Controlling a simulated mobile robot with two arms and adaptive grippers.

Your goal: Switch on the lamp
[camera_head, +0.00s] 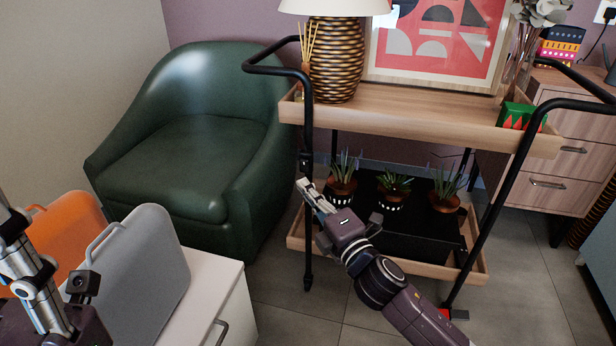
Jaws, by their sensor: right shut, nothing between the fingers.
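The lamp has a ribbed gold-and-black base (337,62) and stands on the upper wooden shelf of a black-framed cart. Its cream shade (335,6) is cut off by the top edge of the head view. No switch can be made out. My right gripper (303,185) is shut and empty, below and slightly left of the lamp, near the cart's left post. My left gripper (25,265) is partly in view at the lower left, far from the lamp. Its fingertips are cut off, so I cannot tell its opening.
The cart's upper shelf (440,112) also holds a framed picture (435,40) and reed sticks beside the lamp. Its black handle (280,70) projects at left. Potted plants (394,184) stand lower. A green armchair (185,150) and grey case (145,275) are left.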

